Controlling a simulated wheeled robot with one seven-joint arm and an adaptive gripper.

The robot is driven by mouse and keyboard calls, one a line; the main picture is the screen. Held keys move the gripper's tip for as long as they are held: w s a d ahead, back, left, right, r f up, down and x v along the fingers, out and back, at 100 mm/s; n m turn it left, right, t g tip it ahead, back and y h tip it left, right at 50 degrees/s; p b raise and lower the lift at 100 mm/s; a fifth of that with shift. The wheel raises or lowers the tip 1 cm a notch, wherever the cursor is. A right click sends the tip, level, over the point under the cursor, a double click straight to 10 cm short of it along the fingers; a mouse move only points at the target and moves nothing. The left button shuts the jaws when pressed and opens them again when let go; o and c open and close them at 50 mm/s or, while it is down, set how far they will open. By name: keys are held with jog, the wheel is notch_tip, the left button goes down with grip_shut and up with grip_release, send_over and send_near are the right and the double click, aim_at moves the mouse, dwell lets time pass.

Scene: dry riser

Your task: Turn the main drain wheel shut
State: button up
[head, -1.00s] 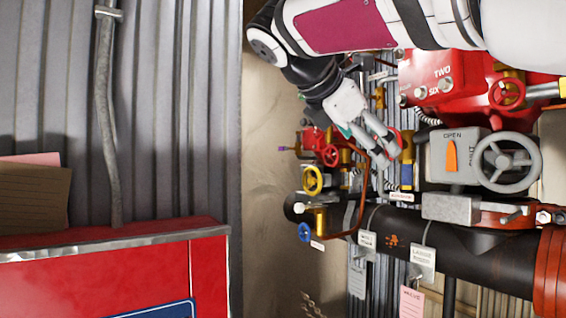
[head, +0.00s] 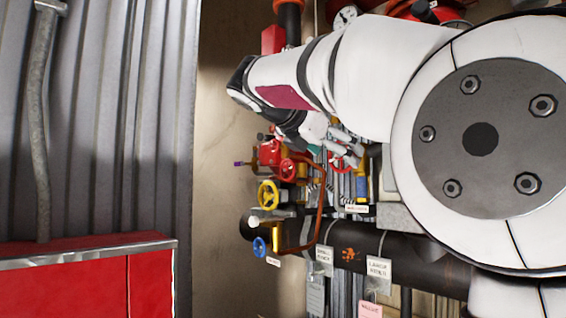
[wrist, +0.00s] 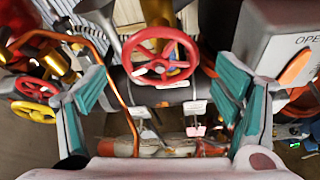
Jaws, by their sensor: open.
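A red handwheel (wrist: 160,66) sits between and ahead of the open fingers of my gripper (wrist: 162,88) in the wrist view. Clear space shows between its rim and both fingers. In the head view my gripper (head: 343,146) is beside a red wheel (head: 342,164), which it partly hides. Another red wheel (head: 288,169) is on a red valve body to the left, with a yellow wheel (head: 268,194) and a blue wheel (head: 260,246) below. No readable label shows which is the main drain wheel.
A grey box (wrist: 283,40) marked OPEN, with an orange lever (wrist: 298,66), is close to the right finger. A copper pipe (wrist: 118,95) runs near the left finger. A black pipe with hanging tags (head: 378,268) lies below. A red cabinet (head: 70,280) stands at left.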

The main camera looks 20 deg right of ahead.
aim_at(340, 158)
jog(key=shift+x, duration=1.75)
jog(key=c, duration=1.2)
